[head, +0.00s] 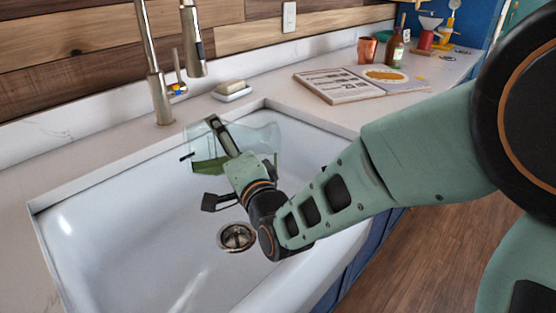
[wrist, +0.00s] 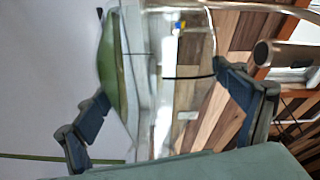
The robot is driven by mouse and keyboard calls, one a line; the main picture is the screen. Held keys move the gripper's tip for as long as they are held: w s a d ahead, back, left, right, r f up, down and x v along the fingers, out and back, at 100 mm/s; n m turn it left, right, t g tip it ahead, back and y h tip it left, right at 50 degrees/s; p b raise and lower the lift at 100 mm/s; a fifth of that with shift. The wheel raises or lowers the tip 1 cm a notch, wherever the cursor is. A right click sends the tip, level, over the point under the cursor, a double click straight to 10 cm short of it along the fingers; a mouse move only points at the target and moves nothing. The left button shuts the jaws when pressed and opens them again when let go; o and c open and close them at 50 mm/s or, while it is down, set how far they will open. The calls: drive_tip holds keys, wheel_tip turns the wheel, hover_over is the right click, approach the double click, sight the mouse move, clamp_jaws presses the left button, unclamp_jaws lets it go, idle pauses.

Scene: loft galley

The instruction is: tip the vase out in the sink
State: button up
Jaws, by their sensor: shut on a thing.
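The vase (head: 262,138) is clear glass and lies tipped over on its side, held above the back part of the white sink (head: 130,215). A green patch shows at its lower left; I cannot tell whether it is liquid or something solid. My gripper (head: 224,150) is shut on the vase. In the wrist view the vase (wrist: 172,110) fills the middle, with a finger of my gripper (wrist: 162,84) on either side and the green along its left side. A small dark piece shows by the vase's left end; what it is stays unclear. The drain (head: 237,237) lies in front, below the gripper.
The faucet (head: 153,70) with its hanging spray head (head: 192,45) stands behind the sink, close to the vase. A soap dish (head: 232,94) sits on the back counter. An open book (head: 340,88), a copper cup (head: 367,50) and a brown bottle (head: 394,50) stand farther right.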

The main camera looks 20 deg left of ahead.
drive_tip(key=shift+w+d+r+m, duration=0.15)
drive_tip(key=shift+r+m, duration=0.15)
drive_tip(key=shift+r, duration=0.1)
drive_tip(key=shift+w+d+r+m, duration=0.1)
drive_tip(key=shift+d+r+m, duration=0.05)
drive_tip(key=shift+r+m, duration=0.2)
idle(1.2)
drive_tip(key=f+n, duration=0.1)
drive_tip(key=s+a+f+n, duration=0.1)
drive_tip(key=f, duration=0.1)
drive_tip(key=f+n, duration=0.1)
drive_tip(key=n, duration=0.1)
drive_tip(key=shift+s+a+f+b, duration=0.15)
drive_tip(key=shift+a+f+b, duration=0.1)
drive_tip(key=shift+b, duration=0.1)
drive_tip(key=shift+s+a+n, duration=0.1)
drive_tip(key=shift+n, duration=0.25)
drive_tip(key=shift+a+p, duration=0.1)
drive_tip(key=shift+p, duration=0.25)
